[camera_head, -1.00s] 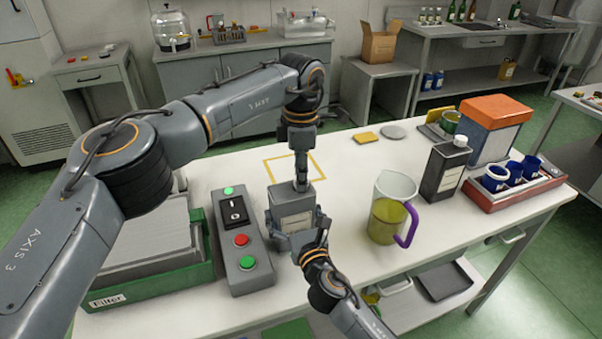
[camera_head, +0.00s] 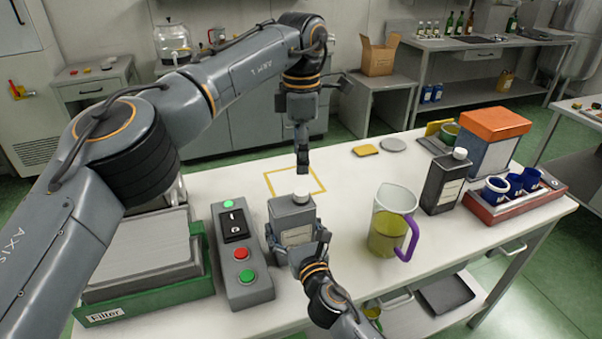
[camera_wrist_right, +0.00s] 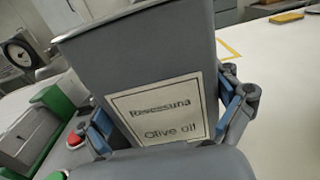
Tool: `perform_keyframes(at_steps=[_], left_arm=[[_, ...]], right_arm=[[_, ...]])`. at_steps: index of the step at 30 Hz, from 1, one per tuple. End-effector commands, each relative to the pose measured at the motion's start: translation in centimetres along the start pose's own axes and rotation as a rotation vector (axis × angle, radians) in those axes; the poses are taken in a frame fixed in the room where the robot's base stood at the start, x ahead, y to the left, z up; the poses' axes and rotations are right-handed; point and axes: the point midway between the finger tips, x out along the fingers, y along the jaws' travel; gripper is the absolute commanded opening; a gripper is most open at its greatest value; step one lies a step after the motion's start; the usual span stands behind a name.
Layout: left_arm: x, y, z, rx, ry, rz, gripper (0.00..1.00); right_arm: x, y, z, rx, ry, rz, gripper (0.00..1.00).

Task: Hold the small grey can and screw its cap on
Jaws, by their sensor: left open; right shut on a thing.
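The small grey can (camera_head: 293,217) stands upright on the table, with a white cap (camera_head: 300,195) on its top. In the right wrist view the can (camera_wrist_right: 140,62) fills the middle, with an olive oil label facing me. My right gripper (camera_head: 297,247) is shut on the can from the front, its fingers on both sides of the body; the fingers also show in the right wrist view (camera_wrist_right: 168,122). My left gripper (camera_head: 302,160) points down above and just behind the cap, open, empty and apart from it. Whether the cap is tight cannot be told.
A control box with buttons (camera_head: 241,262) and a green filter crate (camera_head: 150,304) stand left of the can. A jug of oil (camera_head: 388,226) stands to the right, with a dark capped can (camera_head: 443,182) beyond. A yellow square outline (camera_head: 320,180) lies behind.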

Motion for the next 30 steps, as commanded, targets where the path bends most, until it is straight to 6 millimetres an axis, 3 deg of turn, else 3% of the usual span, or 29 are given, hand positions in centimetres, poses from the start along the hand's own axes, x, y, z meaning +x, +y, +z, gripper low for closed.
perform_keyframes(at_steps=[6,16,17,18,30], left_arm=[[-2.6,0.0,0.0,-0.001,0.0,0.001,0.55],[-3.0,0.0,0.0,0.001,0.0,-0.001,0.55],[-3.0,0.0,0.0,0.001,0.0,0.0,0.55],[-3.0,0.0,0.0,0.0,0.0,0.0,0.55],[-3.0,0.0,0.0,0.0,0.0,0.0,0.55]], right_arm=[[0.0,0.0,-0.1,0.0,0.001,0.0,0.03],[0.0,0.0,0.0,0.0,0.001,0.0,0.03],[0.0,0.0,0.0,0.0,0.001,0.0,0.93],[0.0,0.0,0.0,0.0,0.001,0.0,1.0],[-0.2,0.0,-0.1,0.0,0.001,0.0,1.0]])
